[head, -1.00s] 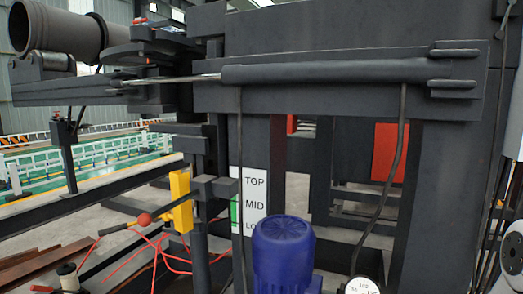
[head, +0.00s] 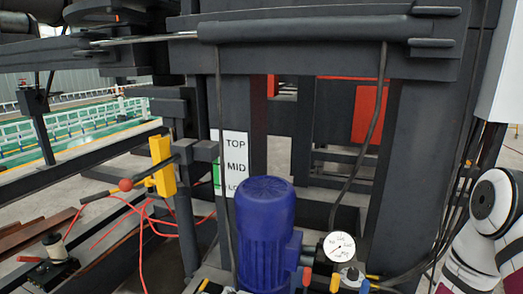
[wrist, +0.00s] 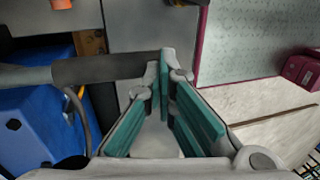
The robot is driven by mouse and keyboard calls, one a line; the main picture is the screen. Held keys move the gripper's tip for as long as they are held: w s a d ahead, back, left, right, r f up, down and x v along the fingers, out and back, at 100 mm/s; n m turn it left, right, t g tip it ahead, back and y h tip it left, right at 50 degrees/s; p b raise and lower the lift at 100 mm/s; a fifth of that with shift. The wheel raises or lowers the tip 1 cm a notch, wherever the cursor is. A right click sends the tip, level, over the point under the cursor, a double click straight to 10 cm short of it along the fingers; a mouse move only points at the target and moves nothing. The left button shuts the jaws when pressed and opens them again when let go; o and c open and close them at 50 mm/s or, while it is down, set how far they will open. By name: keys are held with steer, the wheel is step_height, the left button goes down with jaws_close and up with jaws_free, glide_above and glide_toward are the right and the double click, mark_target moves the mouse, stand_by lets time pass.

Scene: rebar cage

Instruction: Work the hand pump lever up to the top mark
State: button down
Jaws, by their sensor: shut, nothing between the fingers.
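The lever I take for the hand pump lever is a dark rod with a red ball (head: 125,184) near its outer end, in the head view at left. It slopes down to the left from a dark bracket, past a yellow block (head: 162,166). A white mark plate (head: 235,150) beside it reads TOP and MID; a third, lower mark is partly hidden. In the wrist view my gripper (wrist: 166,62) is shut and empty, its teal pads together at the tips. The lever cannot be made out there. The gripper is outside the head view.
A blue motor (head: 265,225) stands right of the mark plate, with a pressure gauge (head: 339,246) beside it. Hoses hang down from the dark steel frame (head: 420,130). My white arm shows at far right.

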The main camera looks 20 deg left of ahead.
steer(key=w+p+v, duration=0.1)
steer(key=p+v, duration=0.7)
steer(key=v, duration=1.3)
steer(key=shift+w+f, duration=0.2)
steer(key=shift+f, duration=0.05)
stand_by(0.8)
steer(key=shift+s+f, duration=0.45)
steer(key=shift+f, duration=0.15)
steer(key=shift+s+f, duration=0.4)
steer(key=shift+f, duration=0.25)
steer(key=shift+s+f, duration=0.4)
steer(key=shift+f, duration=0.1)
